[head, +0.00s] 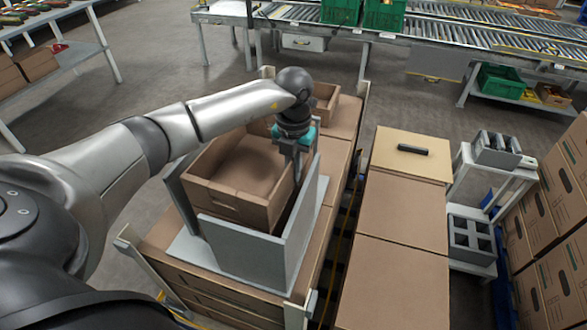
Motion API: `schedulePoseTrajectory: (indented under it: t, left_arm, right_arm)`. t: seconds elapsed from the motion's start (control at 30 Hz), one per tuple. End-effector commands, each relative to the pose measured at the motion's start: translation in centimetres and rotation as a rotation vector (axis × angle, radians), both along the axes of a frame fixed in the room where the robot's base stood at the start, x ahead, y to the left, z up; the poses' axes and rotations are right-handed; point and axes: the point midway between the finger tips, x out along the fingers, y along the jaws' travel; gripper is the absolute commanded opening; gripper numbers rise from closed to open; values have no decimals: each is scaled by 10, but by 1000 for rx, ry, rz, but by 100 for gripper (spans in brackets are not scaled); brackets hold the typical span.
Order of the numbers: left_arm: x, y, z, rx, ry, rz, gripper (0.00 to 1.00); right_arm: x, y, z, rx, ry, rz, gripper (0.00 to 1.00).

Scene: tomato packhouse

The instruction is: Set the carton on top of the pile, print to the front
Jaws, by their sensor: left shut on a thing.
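An open, empty brown carton (232,203) sits between upright grey plates (250,252) on a pile of brown cartons (215,295). A handle slot shows in its near wall; I cannot make out any print on it. My left gripper (297,170) comes down at the carton's right far side and is shut on its wall there. The fingertips are partly hidden by the carton and the right grey plate, and the carton's underside is hidden. My right gripper is not in view.
Pale corner posts (130,245) stand around the pile. Another open carton (325,103) lies behind. Closed cartons (395,285) stand to the right, one with a black bar (412,150) on top. A small white stand (470,185) and stacked printed cartons (545,225) are farther right.

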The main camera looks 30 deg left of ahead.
Motion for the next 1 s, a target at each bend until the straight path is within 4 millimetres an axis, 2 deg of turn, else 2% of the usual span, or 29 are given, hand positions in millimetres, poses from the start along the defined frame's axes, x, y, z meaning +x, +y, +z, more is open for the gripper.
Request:
schedulePoseTrajectory:
  t: [0.33, 0.37, 0.4, 0.6, 0.67, 0.83, 1.0]
  left_arm:
    - [0, 0, -8, 0, 0, 0, 0]
    - [0, 0, -7, 0, -1, 0, 11]
    - [0, 0, -7, 0, -1, 0, 15]
    - [0, 0, -7, 0, 0, 0, 38]
    - [0, 0, -7, 0, 0, 0, 42]
    - [0, 0, -7, 0, 1, 0, 41]
    - [0, 0, -7, 0, 1, 0, 22]
  right_arm:
    - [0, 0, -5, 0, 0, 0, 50]
    - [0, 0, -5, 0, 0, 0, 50]
    - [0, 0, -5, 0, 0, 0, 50]
    - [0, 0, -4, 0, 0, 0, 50]
    - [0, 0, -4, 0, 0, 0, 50]
    - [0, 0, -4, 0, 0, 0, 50]
    - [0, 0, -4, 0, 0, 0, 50]
